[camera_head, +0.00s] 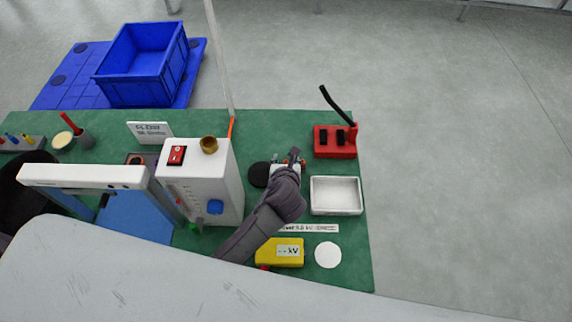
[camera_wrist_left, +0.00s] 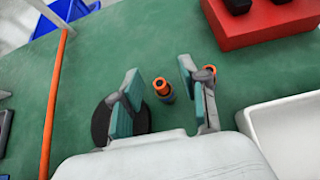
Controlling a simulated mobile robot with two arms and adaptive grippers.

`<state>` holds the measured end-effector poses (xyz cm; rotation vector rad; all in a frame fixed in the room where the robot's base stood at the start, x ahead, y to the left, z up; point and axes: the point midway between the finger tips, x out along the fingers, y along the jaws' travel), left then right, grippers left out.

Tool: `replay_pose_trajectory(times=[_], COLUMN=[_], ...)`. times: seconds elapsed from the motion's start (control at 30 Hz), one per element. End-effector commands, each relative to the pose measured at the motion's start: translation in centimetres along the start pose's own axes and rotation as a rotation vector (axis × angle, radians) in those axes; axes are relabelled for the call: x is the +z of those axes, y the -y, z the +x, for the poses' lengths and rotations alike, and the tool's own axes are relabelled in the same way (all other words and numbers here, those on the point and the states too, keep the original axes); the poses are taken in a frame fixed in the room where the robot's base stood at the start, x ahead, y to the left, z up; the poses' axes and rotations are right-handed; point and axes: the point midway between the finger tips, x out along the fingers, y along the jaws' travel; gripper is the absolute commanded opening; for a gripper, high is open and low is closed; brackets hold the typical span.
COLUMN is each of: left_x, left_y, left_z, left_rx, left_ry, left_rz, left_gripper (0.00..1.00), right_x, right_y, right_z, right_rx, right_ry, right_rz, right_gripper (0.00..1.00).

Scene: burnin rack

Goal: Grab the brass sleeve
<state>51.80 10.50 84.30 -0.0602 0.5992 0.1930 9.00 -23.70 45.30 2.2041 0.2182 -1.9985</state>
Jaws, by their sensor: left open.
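A brass-coloured ring-shaped sleeve (camera_head: 209,144) stands on top of the white instrument box (camera_head: 222,178) in the head view. My left gripper (camera_head: 289,160) is to the right of that box, low over the green mat and apart from the brass piece. In the left wrist view the gripper (camera_wrist_left: 160,80) is open. A small upright cylinder with an orange top and dark body (camera_wrist_left: 163,91) shows between its fingers, apart from both. A second orange-topped piece (camera_wrist_left: 210,71) is partly hidden behind the right finger. My right gripper is not in view.
A black round disc (camera_head: 259,174) lies left of the gripper. A red holder (camera_head: 335,142) and a white tray (camera_head: 336,195) stand to its right. A yellow meter (camera_head: 280,252) lies in front. A thin pale post (camera_head: 219,58) rises behind the instrument box.

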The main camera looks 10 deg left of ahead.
Motion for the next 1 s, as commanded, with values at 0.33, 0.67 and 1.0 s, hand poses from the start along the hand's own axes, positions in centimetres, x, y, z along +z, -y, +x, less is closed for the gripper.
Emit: replay_pose_trajectory(times=[0.33, 0.67, 1.0], left_x=[0.0, 0.2, 3.6], left_y=[0.0, 0.0, 0.3], left_z=[-0.1, -0.2, -2.9], left_rx=[0.000, 0.000, -0.003], left_ry=[0.000, 0.001, 0.003], left_rz=[0.000, 0.000, -0.001], left_gripper=[0.00, 0.00, 0.00], right_x=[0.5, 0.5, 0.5], right_y=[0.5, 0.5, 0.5], right_z=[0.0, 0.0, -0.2], right_rx=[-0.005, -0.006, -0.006], right_ry=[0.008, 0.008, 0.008], right_rz=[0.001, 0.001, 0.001], right_gripper=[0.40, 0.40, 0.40])
